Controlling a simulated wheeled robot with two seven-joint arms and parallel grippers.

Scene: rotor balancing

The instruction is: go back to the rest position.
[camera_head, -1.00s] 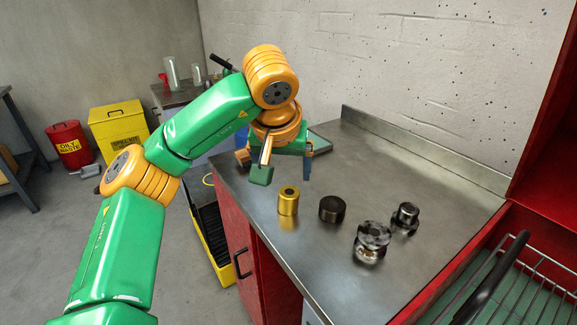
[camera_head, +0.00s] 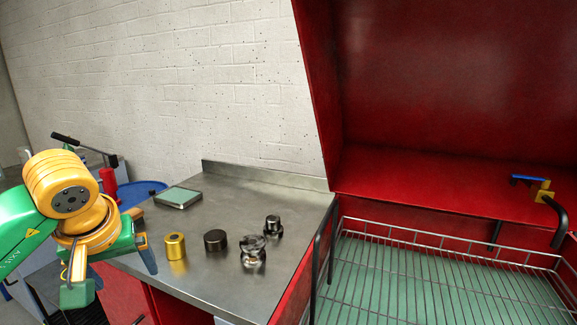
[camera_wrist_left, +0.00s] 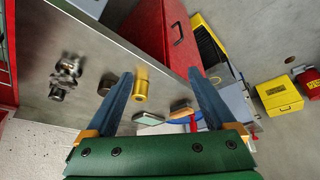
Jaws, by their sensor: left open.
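My left gripper (camera_head: 148,261) is at the left in the head view, beside the left edge of the steel bench (camera_head: 210,294). In the left wrist view its two blue fingers are spread apart with nothing between them (camera_wrist_left: 160,82). A brass cylinder (camera_head: 175,247) stands on the bench just right of the gripper, apart from it. It also shows beyond the fingers in the left wrist view (camera_wrist_left: 140,90). A dark cylinder (camera_head: 215,240) and two shiny metal parts, one nearer (camera_head: 253,253) and one farther (camera_head: 273,226), stand farther right. My right gripper is not in view.
A flat tray with a green top (camera_head: 178,197) lies at the bench's back left. A red cabinet with a wire basket (camera_head: 402,232) is on the right. A blue round plate and a black-handled tool (camera_head: 85,146) are behind my arm. The bench's back middle is clear.

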